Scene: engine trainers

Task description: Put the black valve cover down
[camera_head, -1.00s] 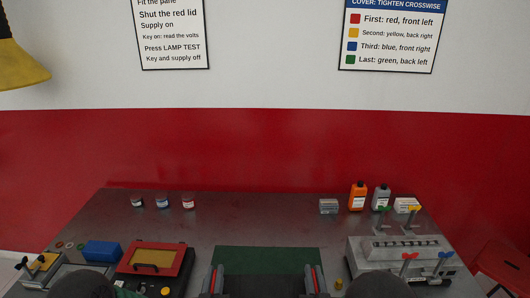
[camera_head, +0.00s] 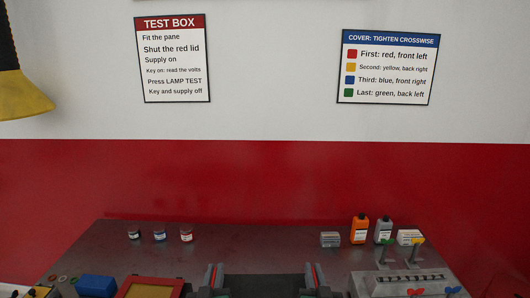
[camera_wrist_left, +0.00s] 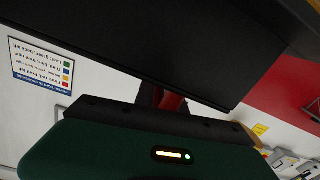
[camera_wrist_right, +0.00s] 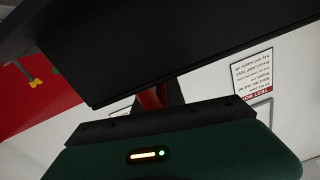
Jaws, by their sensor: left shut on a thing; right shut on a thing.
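The black valve cover (camera_head: 262,286) spans the gap between my two grippers at the bottom centre of the head view, and its near part is cut off by the frame. My left gripper (camera_head: 215,276) is shut on its left end and my right gripper (camera_head: 311,276) on its right end. The cover fills the upper part of the left wrist view (camera_wrist_left: 170,45) and of the right wrist view (camera_wrist_right: 180,50) as a dark slab. Red finger parts show beside it. It is held up, with wall behind it in the wrist views. Its underside contact is not visible.
The grey engine trainer (camera_head: 405,283) with coloured knobs stands at right. An orange bottle (camera_head: 360,230), a grey bottle (camera_head: 383,231) and small boxes stand behind it. Three jars (camera_head: 160,235) stand back left. A blue box (camera_head: 96,286) and red-framed lid (camera_head: 150,288) are front left. The back middle is clear.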

